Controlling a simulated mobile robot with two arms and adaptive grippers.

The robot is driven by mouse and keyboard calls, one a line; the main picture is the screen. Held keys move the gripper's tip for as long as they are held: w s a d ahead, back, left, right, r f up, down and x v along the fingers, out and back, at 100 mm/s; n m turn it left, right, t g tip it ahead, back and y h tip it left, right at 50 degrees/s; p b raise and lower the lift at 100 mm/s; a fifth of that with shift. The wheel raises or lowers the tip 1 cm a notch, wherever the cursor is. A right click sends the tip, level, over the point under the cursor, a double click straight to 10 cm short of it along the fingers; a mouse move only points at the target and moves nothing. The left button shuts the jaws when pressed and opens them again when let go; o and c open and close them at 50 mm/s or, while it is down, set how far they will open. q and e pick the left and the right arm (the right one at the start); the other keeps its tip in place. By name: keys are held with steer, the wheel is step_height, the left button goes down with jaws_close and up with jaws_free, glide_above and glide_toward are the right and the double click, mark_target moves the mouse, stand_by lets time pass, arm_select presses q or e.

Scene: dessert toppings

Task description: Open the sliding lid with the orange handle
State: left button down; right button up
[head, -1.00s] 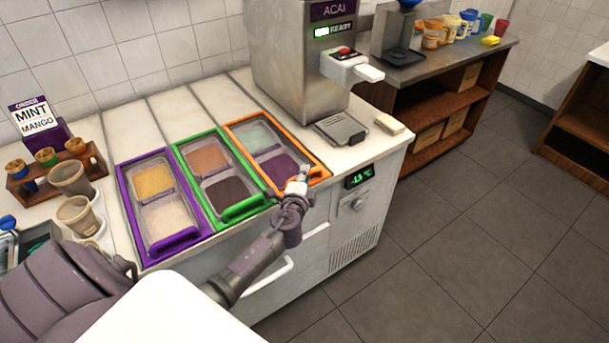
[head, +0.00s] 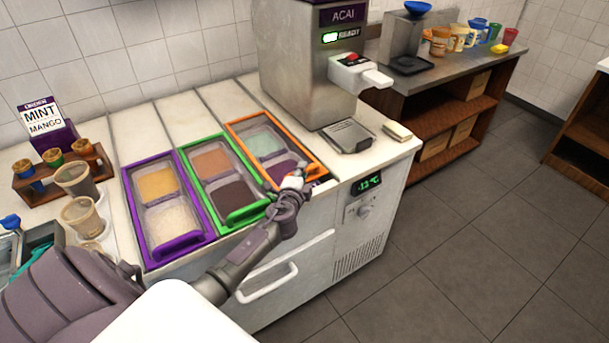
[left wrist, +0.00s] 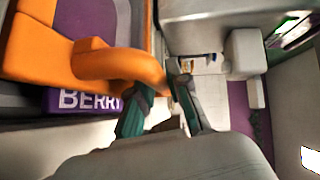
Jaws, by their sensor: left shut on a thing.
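The orange-framed lid (head: 234,129) is the rightmost of three framed lids in the counter, beside the green one. Its clear panel shows pale green and purple toppings. Its orange handle is at the front end, partly hidden by my gripper in the head view; the curved handle (left wrist: 120,64) shows large in the left wrist view. My left gripper (head: 292,180) is at this handle, its dark fingers (left wrist: 163,102) shut on it. A dark gap shows at the front right of the orange frame. A purple "BERRY" label (left wrist: 88,101) shows below the lid. My right gripper is not in view.
The green-framed lid (head: 187,166) and purple-framed lid (head: 131,196) lie to the left. The acai machine (head: 300,75) stands behind right, with a drip tray (head: 349,136). Cups (head: 80,215) and a sign (head: 42,117) are at left. The counter behind the lids is bare.

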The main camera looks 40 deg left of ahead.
arm_select(q)
steer(key=c, duration=1.4)
jaws_free()
steer(key=v, duration=1.2)
